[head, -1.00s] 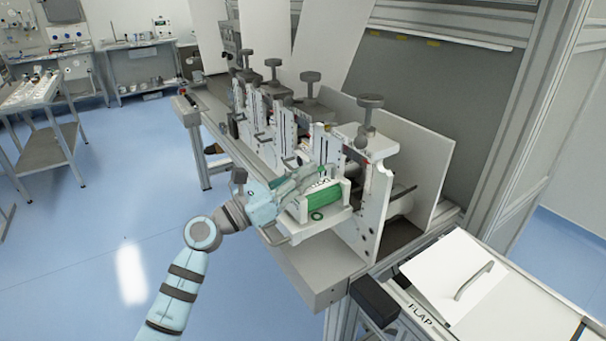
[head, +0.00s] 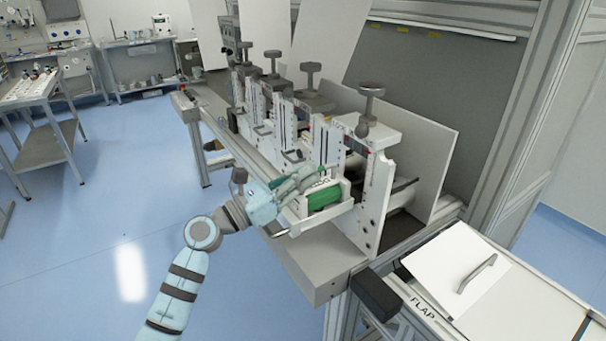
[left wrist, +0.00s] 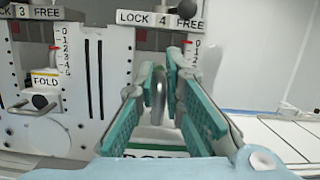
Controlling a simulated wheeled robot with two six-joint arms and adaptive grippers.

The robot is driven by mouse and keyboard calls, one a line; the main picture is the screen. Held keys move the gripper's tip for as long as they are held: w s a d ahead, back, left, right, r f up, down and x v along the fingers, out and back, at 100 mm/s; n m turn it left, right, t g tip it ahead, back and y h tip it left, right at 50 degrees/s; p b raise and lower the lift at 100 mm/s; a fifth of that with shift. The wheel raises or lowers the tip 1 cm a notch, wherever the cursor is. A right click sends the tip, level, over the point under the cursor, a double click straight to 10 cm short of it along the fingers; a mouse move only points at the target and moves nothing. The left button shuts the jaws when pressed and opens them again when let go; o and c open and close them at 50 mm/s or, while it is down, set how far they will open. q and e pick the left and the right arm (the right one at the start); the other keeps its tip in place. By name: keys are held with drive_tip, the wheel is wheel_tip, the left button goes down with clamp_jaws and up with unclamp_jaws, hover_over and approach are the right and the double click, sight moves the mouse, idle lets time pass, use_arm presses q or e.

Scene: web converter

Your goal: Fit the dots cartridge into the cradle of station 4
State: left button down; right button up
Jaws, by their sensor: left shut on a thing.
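The dots cartridge (head: 326,195) is a green and white block at station 4, the nearest station in the head view. It sits at the white cradle (head: 318,222), low over its tray; I cannot tell whether it is fully seated. My left gripper (head: 312,174) comes from the left above the cartridge. In the left wrist view its teal fingers (left wrist: 162,95) are shut on the cartridge's upright metal handle (left wrist: 158,98). A partly hidden label (left wrist: 155,153) lies below. The station 4 lock plate (left wrist: 160,18), reading LOCK 4 FREE, is behind. My right gripper is not in view.
Station 3, with its FOLD unit (left wrist: 45,80), stands left of station 4 in the wrist view. A dark knob (head: 371,90) tops station 4. A white flap (head: 455,270) with a handle lies at the right. Open blue floor (head: 80,240) is at the left.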

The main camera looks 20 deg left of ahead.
use_arm(q)
drive_tip(key=shift+f, duration=0.2)
drive_tip(key=c, duration=1.6)
unclamp_jaws()
drive_tip(key=shift+f, duration=0.1)
drive_tip(key=v, duration=1.2)
drive_tip(key=shift+s, duration=0.1)
